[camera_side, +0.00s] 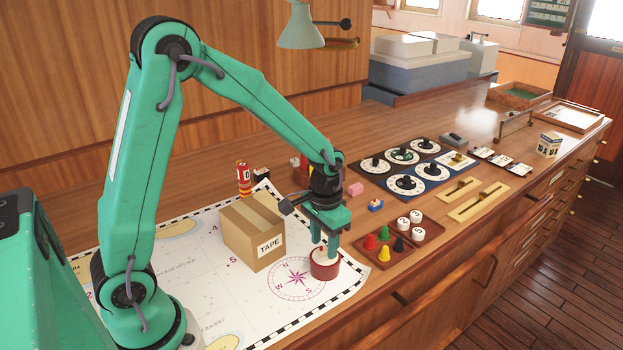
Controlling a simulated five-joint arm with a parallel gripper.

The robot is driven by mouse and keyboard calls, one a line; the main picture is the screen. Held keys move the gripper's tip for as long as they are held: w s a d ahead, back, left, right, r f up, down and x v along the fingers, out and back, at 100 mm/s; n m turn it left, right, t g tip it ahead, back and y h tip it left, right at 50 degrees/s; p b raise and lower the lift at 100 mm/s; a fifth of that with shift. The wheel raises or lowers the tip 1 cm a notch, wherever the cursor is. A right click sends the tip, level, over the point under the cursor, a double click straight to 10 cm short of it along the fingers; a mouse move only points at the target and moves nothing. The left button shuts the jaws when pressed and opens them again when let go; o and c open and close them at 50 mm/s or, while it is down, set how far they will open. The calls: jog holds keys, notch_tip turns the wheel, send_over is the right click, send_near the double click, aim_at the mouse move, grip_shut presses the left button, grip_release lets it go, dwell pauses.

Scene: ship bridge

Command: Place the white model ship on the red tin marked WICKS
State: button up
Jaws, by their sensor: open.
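A short red tin (325,268) stands on the chart, at the right of the compass rose. No marking on it can be read. My gripper (324,250) points down right above the tin, its two fingers apart at the tin's top. A small pale patch shows between the fingertips on the tin. I cannot tell whether it is the white model ship or the tin's own top. No white model ship can be made out clearly elsewhere. Another red object (298,166) is partly hidden behind my gripper's wrist.
A cardboard box marked TAPE (254,232) stands close to the left of my gripper. A red can (243,179) stands behind it. A wooden tray (399,241) with coloured pawns and white pieces lies to the right. Small pink (355,189) and blue (376,206) blocks lie behind.

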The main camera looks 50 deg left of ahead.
aim_at(321, 248)
notch_tip(321, 248, up, 11)
dwell(0.5)
dwell(0.5)
jog(key=s+r+t, duration=0.2)
jog(key=s+r, duration=0.1)
jog(key=s, duration=0.5)
jog(key=s+r+t, duration=0.3)
jog(key=s+r, duration=0.1)
jog(key=s, duration=0.4)
jog(key=shift+a+t, duration=0.25)
jog(key=shift+t, duration=0.05)
